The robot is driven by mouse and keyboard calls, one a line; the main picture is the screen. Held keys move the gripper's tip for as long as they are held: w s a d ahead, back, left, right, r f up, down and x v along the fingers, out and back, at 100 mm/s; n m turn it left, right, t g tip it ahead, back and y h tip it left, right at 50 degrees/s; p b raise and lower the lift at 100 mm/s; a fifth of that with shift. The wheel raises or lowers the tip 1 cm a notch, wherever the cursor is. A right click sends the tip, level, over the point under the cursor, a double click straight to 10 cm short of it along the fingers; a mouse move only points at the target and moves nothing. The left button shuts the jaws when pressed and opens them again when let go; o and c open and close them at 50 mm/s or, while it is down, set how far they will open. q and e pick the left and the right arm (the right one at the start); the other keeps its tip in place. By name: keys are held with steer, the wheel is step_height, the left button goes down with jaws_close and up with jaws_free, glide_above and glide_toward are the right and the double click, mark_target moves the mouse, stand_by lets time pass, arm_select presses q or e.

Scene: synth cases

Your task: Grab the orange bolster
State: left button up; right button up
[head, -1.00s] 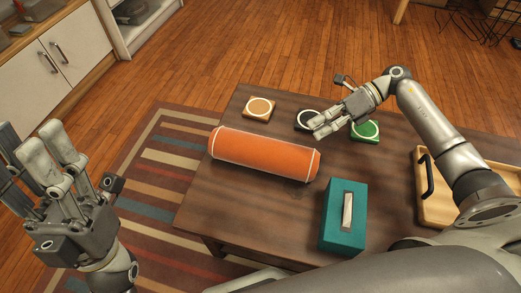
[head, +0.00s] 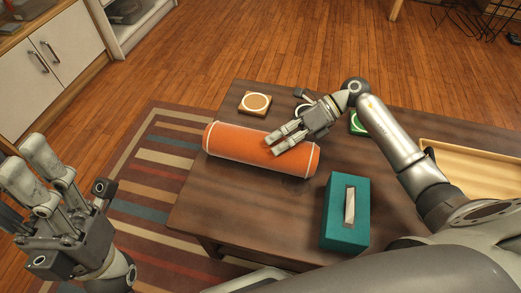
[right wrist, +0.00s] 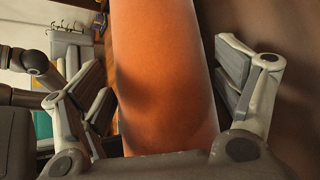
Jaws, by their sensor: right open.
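The orange bolster (head: 235,145), a cylinder with pale piping at its ends, lies on its side on the dark wooden table (head: 200,210). My right gripper (head: 277,142) is over the bolster's right half, fingers open. In the right wrist view the bolster (right wrist: 165,75) runs between the spread fingers of the right gripper (right wrist: 165,95), with a gap to the right fingers; contact on the left is unclear. My left gripper (head: 30,165) is raised at the left edge, away from the table; its picture is cut off and its opening is unclear.
A teal box (head: 338,232) with a pale slot stands in front of the bolster's right end. Coasters, one tan (head: 255,103) and one green (head: 357,123), lie behind. A wooden tray (head: 470,165) is at right. The table's front left is clear.

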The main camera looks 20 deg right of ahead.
steer(key=c, duration=0.9)
steer(key=shift+c, duration=0.3)
steer(key=shift+r, duration=0.15)
